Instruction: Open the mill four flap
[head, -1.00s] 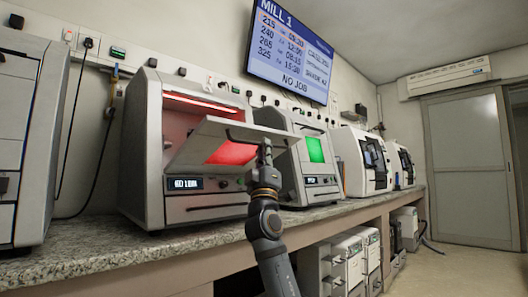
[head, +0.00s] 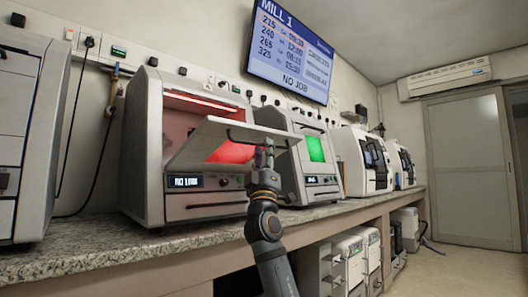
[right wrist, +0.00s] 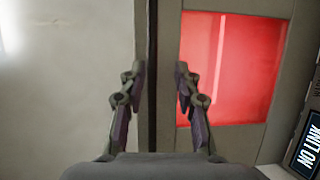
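In the head view a grey mill with red light inside stands on the counter. Its pale flap (head: 225,134) is partly open, tilted outward from the front opening. My right gripper (head: 264,152) is at the right part of the flap, near that bar. In the right wrist view its two fingers (right wrist: 160,78) stand apart, on either side of a dark vertical edge with a grey strip. A red-lit window (right wrist: 235,70) shows to the right. I cannot tell whether the fingers touch the flap. My left gripper is not in view.
A second mill with a green window (head: 315,150) stands close on the right, beside my right arm. White machines (head: 352,160) stand farther along the granite counter (head: 110,255). A large grey unit (head: 22,130) is at the left. A wall screen (head: 290,50) reads MILL 1.

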